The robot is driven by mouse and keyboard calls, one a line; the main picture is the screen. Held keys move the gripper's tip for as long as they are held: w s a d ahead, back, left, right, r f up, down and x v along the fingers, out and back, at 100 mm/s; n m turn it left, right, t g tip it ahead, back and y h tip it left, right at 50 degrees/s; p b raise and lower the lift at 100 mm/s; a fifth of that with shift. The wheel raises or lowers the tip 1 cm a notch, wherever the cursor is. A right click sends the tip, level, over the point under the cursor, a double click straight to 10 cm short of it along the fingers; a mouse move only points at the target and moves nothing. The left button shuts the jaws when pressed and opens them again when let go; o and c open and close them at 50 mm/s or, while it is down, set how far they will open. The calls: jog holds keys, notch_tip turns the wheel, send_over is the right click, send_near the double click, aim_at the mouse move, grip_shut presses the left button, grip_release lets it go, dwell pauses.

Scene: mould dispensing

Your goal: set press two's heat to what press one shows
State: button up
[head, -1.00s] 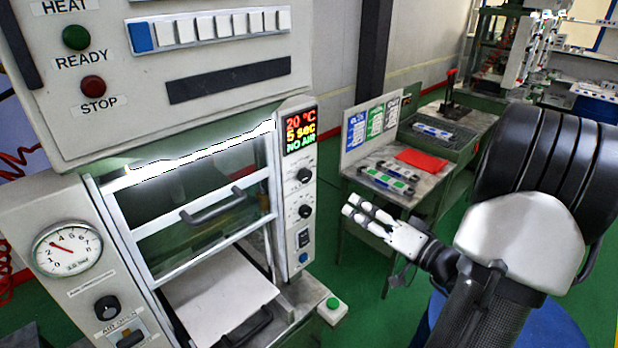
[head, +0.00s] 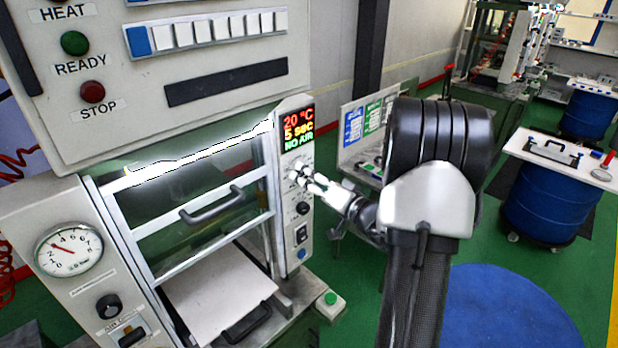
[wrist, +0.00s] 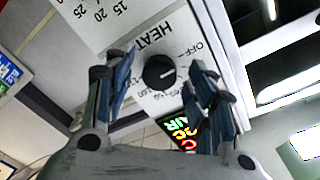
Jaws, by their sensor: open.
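A press stands at the left in the head view, with a display (head: 298,130) reading 20 °C, 5 sec and NO AIR. I cannot tell whether it is press one or two. Its black heat knob (wrist: 159,72) sits on a white panel marked HEAT and OFF in the wrist view. My gripper (head: 299,174) is at the panel just below the display and covers this knob in the head view. In the wrist view the open fingers stand on both sides of the knob, with visible gaps. The display also shows there, upside down (wrist: 180,130).
A green button box (head: 329,303) juts out at the press's lower right. A side table with colored cards (head: 372,127) stands behind my arm. Blue drums (head: 553,205) stand at the right.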

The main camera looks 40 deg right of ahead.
jog(key=c, duration=1.1)
